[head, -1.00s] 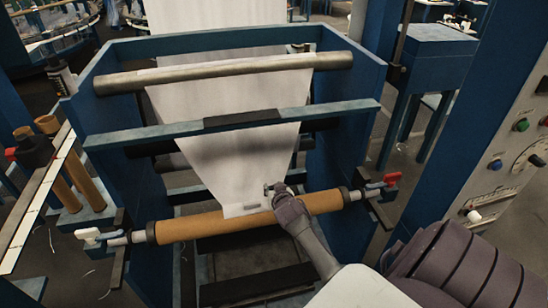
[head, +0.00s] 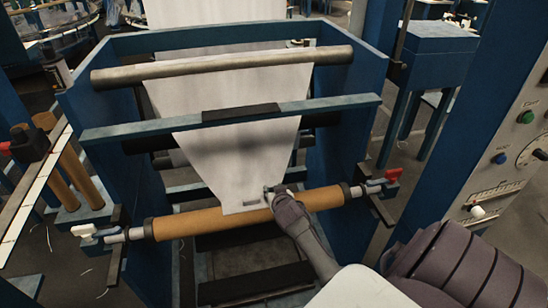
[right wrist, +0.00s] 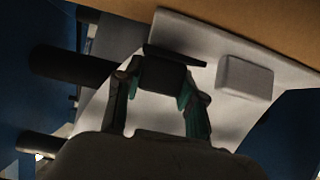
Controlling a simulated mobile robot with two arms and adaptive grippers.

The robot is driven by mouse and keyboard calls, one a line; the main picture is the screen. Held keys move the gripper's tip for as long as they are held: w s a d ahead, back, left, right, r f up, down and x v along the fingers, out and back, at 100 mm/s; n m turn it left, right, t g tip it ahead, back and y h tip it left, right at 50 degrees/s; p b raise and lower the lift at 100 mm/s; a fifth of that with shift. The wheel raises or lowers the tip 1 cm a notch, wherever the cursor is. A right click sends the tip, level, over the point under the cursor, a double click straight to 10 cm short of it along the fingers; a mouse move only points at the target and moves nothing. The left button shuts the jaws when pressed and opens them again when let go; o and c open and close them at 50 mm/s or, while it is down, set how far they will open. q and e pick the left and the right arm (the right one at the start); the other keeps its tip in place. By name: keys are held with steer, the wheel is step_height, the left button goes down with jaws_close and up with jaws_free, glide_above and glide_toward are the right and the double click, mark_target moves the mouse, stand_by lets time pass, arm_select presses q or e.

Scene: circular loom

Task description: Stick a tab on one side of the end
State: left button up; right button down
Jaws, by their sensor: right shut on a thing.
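The white cloth (head: 235,165) hangs in a narrowing strip, its lower end lying against the brown roll tube (head: 190,225). A small grey tab (head: 252,203) lies flat near that end; in the right wrist view a pale block-like tab (right wrist: 245,77) shows on the cloth. My right gripper (head: 271,191) is at the right side of the cloth end, just above the tube. In the right wrist view its fingers (right wrist: 160,90) are shut on a small dark-looking piece (right wrist: 163,76), apparently a tab in shade, beside the pale one. Whether this piece touches the cloth is unclear. My left gripper is out of view.
A metal roller (head: 220,68) and a blue crossbar (head: 160,129) span the blue frame above the tube. A red-handled clamp (head: 388,176) and a white-handled one (head: 95,231) hold the tube ends. A control panel (head: 505,170) stands at right.

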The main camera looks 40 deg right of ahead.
steer(key=shift+f, duration=0.25)
stand_by(0.4)
steer(key=shift+f, duration=0.15)
steer(key=c, duration=0.6)
jaws_free()
steer(key=v, duration=1.2)
